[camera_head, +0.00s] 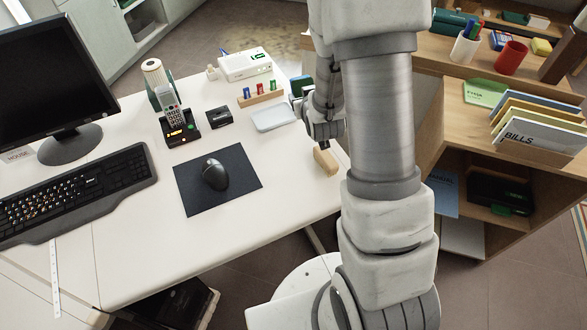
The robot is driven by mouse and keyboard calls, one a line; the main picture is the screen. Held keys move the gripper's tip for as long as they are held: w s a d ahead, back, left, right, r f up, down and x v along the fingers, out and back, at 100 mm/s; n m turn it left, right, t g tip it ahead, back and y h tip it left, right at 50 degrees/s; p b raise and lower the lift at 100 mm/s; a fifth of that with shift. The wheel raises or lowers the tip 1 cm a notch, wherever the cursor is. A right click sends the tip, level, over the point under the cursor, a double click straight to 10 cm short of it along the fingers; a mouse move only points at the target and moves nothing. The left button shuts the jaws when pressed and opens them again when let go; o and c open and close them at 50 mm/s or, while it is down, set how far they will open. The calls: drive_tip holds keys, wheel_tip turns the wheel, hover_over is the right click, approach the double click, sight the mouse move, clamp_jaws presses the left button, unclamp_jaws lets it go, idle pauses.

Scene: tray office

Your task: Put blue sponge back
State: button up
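I cannot clearly make out a blue sponge. A small yellow-and-blue block (541,47) lies on the wooden shelf top at the upper right; I cannot tell whether it is a sponge. My gripper (325,141) is over the right part of the white desk, partly hidden behind my arm. A tan block-like object (325,161) is just below it, near the desk's right edge. I cannot tell whether the fingers touch it or are open or shut. A pale shallow tray (273,118) lies on the desk left of my gripper.
The white desk (130,255) holds a monitor (40,80), keyboard (75,190), mouse (215,173) on a dark mat, and phone (172,105). The wooden shelf unit (450,125) holds a white cup (464,50), red cup (511,58) and folders (540,135). Front desk space is clear.

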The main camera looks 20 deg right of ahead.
drive_tip(key=s+g+p, duration=0.1)
drive_tip(key=s+g, duration=0.1)
drive_tip(key=s, duration=0.2)
drive_tip(key=s+d+f+g+y+p, duration=0.1)
drive_tip(key=s+g+p, duration=0.1)
drive_tip(key=s+g, duration=0.1)
drive_tip(key=s+d+n+g+p, duration=0.1)
drive_tip(key=s+g, duration=0.1)
drive_tip(key=s, duration=0.3)
drive_tip(key=shift+s+d+f+y+p, duration=0.15)
drive_tip(key=shift+d+f+y+p, duration=0.1)
drive_tip(key=shift+f+y+p, duration=0.15)
drive_tip(key=s+a+r+n+g+p, duration=0.1)
drive_tip(key=s+a+g+p, duration=0.15)
drive_tip(key=s, duration=0.35)
drive_tip(key=s+a+r+g+p, duration=0.2)
drive_tip(key=s+g, duration=0.1)
drive_tip(key=s, duration=0.2)
drive_tip(key=w+a+f, duration=0.2)
drive_tip(key=w, duration=0.1)
drive_tip(key=w+a+f, duration=0.2)
drive_tip(key=w+f, duration=0.1)
drive_tip(key=w+a+f, duration=0.2)
drive_tip(key=w, duration=0.1)
drive_tip(key=shift+w+a+f, duration=0.1)
drive_tip(key=shift+f, duration=0.1)
drive_tip(key=shift+f+b, duration=0.35)
drive_tip(key=shift+f, duration=1.65)
drive_tip(key=shift+f, duration=0.1)
drive_tip(key=o, duration=1.3)
